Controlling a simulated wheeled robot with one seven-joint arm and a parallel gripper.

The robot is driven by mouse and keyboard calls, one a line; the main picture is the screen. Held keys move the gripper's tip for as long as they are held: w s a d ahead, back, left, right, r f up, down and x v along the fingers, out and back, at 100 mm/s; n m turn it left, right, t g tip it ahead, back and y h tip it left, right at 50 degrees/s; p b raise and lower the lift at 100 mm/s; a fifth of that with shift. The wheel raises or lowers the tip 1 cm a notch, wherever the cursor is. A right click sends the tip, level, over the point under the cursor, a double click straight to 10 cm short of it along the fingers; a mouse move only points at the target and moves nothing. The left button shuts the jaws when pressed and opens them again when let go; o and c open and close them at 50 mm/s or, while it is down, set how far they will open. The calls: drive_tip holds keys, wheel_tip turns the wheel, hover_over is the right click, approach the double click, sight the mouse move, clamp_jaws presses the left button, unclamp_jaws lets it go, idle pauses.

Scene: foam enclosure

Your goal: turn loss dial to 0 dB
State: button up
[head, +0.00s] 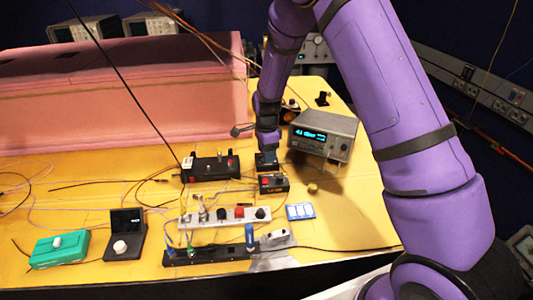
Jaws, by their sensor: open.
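My gripper (266,164) points down over the middle of the yellow bench and is open. Its fingertips are small and dark here. It is directly above or behind a small black box (273,184) with a knob and a red part; I cannot tell whether they touch. No dial marking or dB label is readable, so I cannot tell which knob is the loss dial. Other knobs show: a white one on a black box (124,247) with a raised back panel, and a pale one on a teal box (60,248). Both are well left of my gripper.
A grey instrument (324,136) with a lit display stands close right of my gripper. A black box (210,167) is close left. A pale strip with knobs (224,216) and a dark strip (208,256) lie in front. Loose cables cross the left side. Pink foam (120,90) stands behind.

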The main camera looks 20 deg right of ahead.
drive_tip(key=shift+f, duration=0.35)
drive_tip(key=shift+c, duration=0.4)
drive_tip(key=c, duration=0.8)
drive_tip(key=shift+c, duration=0.2)
